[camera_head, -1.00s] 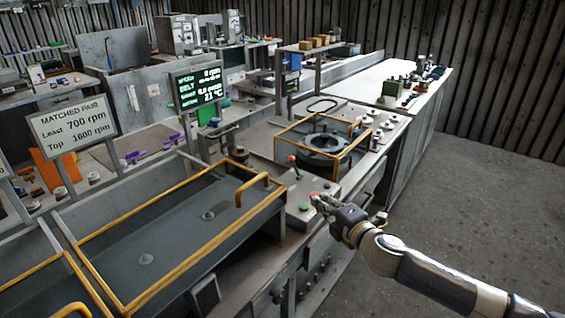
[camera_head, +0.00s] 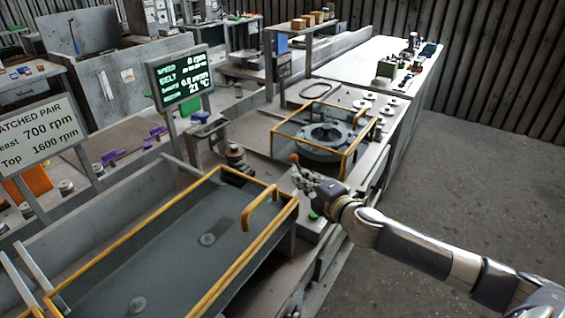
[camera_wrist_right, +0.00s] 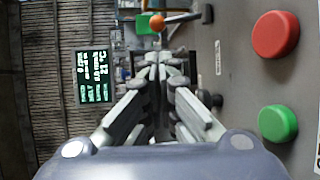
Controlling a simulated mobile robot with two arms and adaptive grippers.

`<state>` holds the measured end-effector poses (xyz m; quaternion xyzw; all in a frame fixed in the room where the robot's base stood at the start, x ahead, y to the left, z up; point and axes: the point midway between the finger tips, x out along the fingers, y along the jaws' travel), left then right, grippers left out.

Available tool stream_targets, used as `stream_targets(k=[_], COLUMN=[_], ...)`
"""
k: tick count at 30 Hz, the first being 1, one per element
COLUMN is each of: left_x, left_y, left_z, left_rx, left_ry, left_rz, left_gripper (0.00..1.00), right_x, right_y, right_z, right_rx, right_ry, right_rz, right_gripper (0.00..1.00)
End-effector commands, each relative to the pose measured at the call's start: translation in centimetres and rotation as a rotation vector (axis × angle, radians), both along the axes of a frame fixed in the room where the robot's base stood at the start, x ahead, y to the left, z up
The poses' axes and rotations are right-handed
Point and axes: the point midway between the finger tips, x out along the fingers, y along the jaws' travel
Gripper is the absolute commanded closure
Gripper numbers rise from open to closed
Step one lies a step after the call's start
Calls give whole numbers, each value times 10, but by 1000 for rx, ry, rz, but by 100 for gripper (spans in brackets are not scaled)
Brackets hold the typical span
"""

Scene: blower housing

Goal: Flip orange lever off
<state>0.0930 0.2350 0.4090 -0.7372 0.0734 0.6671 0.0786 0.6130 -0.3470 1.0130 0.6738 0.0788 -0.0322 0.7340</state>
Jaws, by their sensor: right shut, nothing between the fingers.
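The orange lever shows in the head view as a small orange knob (camera_head: 294,157) just beyond my right fingertips, with its lower part hidden by my gripper. In the right wrist view the orange knob (camera_wrist_right: 157,22) sits on a grey shaft running right to a dark base. My right gripper (camera_head: 301,173) is shut and empty, over the control panel beside the lever. In the wrist view its fingertips (camera_wrist_right: 161,60) lie close together just below the knob; I cannot tell whether they touch it. My left gripper is not in view.
A red button (camera_wrist_right: 276,35) and a green button (camera_wrist_right: 278,122) sit on the panel. A yellow-railed tray (camera_head: 150,270) lies left of my gripper, and a yellow-framed blower housing (camera_head: 325,140) stands behind it. A display (camera_head: 181,78) reads 0 rpm.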

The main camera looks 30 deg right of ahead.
Motion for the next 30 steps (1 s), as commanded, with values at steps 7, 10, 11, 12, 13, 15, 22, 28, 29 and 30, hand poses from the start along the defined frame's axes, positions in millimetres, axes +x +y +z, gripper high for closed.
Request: stream_targets(k=[7,10,11,12,13,15,22,28,29,30], left_x=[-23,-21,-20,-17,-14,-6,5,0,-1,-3], left_y=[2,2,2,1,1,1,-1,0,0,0], left_z=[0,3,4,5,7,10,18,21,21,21], left_rx=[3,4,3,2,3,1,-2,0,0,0], left_ry=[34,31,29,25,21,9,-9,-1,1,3], left_rz=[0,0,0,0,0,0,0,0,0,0], left_gripper=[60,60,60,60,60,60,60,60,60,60], right_x=[4,12,16,21,25,36,69,89,91,94], right_y=[0,0,0,1,1,2,4,5,5,6], right_z=[0,0,-1,-1,-1,-3,-9,-13,-13,-14], right_rx=[1,2,3,3,2,2,2,2,2,2], right_ry=[0,-2,-2,-2,-2,-2,-1,0,-1,-1], right_rz=[0,-1,-1,-1,-2,-2,-2,-2,-1,0], right_gripper=[100,100,100,100,100,100,100,100,100,100])
